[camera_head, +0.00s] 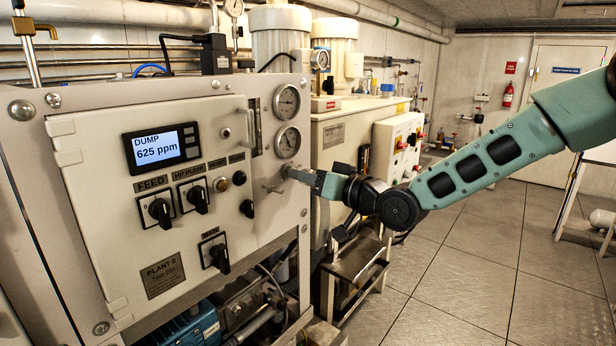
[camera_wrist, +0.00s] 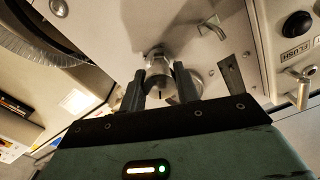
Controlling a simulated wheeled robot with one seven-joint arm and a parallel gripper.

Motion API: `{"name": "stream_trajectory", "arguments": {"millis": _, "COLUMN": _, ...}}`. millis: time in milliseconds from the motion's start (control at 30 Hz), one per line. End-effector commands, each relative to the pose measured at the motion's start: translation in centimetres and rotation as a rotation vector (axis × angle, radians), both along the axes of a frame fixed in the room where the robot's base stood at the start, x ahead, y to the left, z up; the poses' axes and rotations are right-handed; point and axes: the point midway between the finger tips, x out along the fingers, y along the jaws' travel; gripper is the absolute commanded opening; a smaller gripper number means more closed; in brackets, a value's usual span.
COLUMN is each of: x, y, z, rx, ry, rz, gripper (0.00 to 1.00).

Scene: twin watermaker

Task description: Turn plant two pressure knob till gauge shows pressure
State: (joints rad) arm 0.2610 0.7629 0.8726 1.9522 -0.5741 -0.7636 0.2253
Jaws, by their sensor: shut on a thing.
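The plant two panel (camera_head: 100,235) fills the left of the head view and carries a "PLANT 2" plate. Two round gauges, an upper one (camera_head: 287,101) and a lower one (camera_head: 288,142), sit at its right edge; their needles are too small to read. My gripper (camera_head: 292,173) reaches in from the right, just below the lower gauge. In the wrist view my gripper (camera_wrist: 160,80) has its two fingers on either side of a metallic pressure knob (camera_wrist: 158,62) and is shut on it. In the head view the fingers mostly hide the knob.
The display (camera_head: 160,146) reads DUMP 625 ppm. Black rotary switches (camera_head: 159,211) sit below it. A T-shaped metal handle (camera_wrist: 303,85) and a small bent handle (camera_wrist: 213,27) are close to my gripper in the wrist view. The tiled floor (camera_head: 470,270) at right is clear.

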Motion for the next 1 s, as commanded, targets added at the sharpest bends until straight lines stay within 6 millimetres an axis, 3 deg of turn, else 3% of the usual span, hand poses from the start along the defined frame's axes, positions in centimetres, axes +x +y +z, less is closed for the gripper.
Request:
{"name": "stream_trajectory", "arguments": {"millis": 567, "x": 0.02, "y": -0.05, "z": -0.05, "rx": 0.025, "ry": 0.035, "rz": -0.001, "gripper": 0.08}}
{"name": "stream_trajectory", "arguments": {"millis": 600, "x": 0.02, "y": -0.05, "z": -0.05, "rx": 0.025, "ry": 0.035, "rz": -0.001, "gripper": 0.37}}
{"name": "stream_trajectory", "arguments": {"millis": 667, "x": 0.01, "y": -0.04, "z": -0.05, "rx": 0.026, "ry": 0.034, "rz": -0.001, "gripper": 0.53}}
{"name": "stream_trajectory", "arguments": {"millis": 1000, "x": -0.12, "y": -0.24, "z": -0.05, "rx": 0.026, "ry": 0.033, "rz": -0.001, "gripper": 0.53}}
